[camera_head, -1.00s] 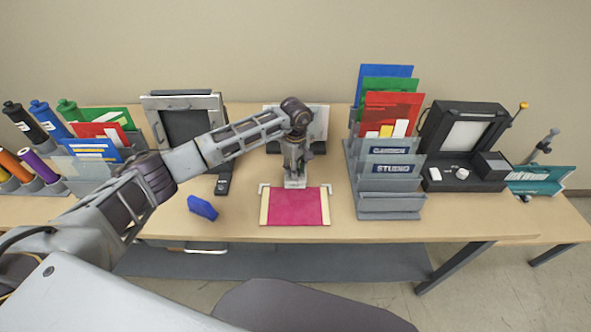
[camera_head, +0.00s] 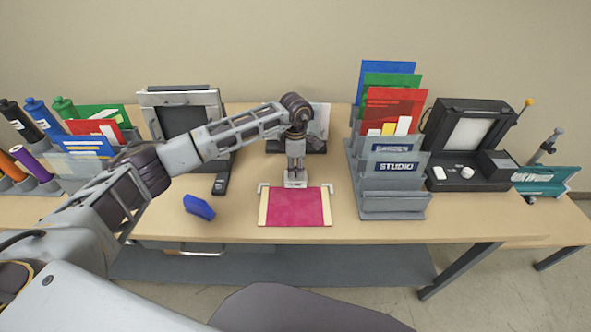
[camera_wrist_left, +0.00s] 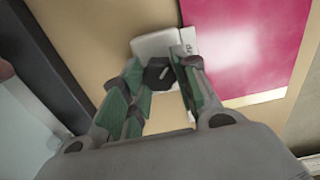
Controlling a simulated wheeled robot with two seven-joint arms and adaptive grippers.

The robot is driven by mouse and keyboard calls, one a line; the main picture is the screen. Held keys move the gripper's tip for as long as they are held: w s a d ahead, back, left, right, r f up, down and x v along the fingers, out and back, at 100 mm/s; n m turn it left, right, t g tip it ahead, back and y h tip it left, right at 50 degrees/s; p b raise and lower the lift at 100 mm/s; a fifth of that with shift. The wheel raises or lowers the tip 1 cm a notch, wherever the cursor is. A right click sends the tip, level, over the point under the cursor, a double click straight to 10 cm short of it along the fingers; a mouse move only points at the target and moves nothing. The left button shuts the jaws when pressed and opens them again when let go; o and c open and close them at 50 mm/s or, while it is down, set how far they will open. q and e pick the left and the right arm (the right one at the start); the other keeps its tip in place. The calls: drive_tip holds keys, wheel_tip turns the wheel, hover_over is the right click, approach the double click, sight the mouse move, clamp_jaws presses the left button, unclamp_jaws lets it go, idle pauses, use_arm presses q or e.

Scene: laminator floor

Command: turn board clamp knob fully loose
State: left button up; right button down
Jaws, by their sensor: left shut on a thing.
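The board (camera_head: 296,206) lies on the table with a magenta sheet on it and pale strips at its sides. A grey clamp block (camera_head: 296,179) sits at its back edge. In the left wrist view the light clamp block (camera_wrist_left: 158,45) carries a dark knob (camera_wrist_left: 157,73) with a pale mark on top. My left gripper (camera_head: 295,168) points straight down over the clamp. Its green-sided fingers (camera_wrist_left: 160,82) are shut on the knob, one on each side. The underside of the knob is hidden. My right gripper is not in view.
A grey file holder (camera_head: 393,205) with coloured folders stands right of the board. A blue block (camera_head: 199,207) lies to its left. Behind the arm is a dark-framed device (camera_head: 180,118); a black machine (camera_head: 466,140) stands farther right. Table front is mostly clear.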

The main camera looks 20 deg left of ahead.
use_arm(q)
drive_tip(key=shift+n+b, duration=0.3)
drive_tip(key=shift+n, duration=0.8)
drive_tip(key=n, duration=0.3)
drive_tip(key=shift+b, duration=0.3)
drive_tip(key=shift+n, duration=1.7)
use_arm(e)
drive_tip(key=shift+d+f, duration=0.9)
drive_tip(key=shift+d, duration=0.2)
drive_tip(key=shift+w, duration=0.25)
use_arm(q)
drive_tip(key=o, duration=1)
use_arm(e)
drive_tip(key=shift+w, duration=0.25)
use_arm(q)
drive_tip(key=shift+o, duration=0.2)
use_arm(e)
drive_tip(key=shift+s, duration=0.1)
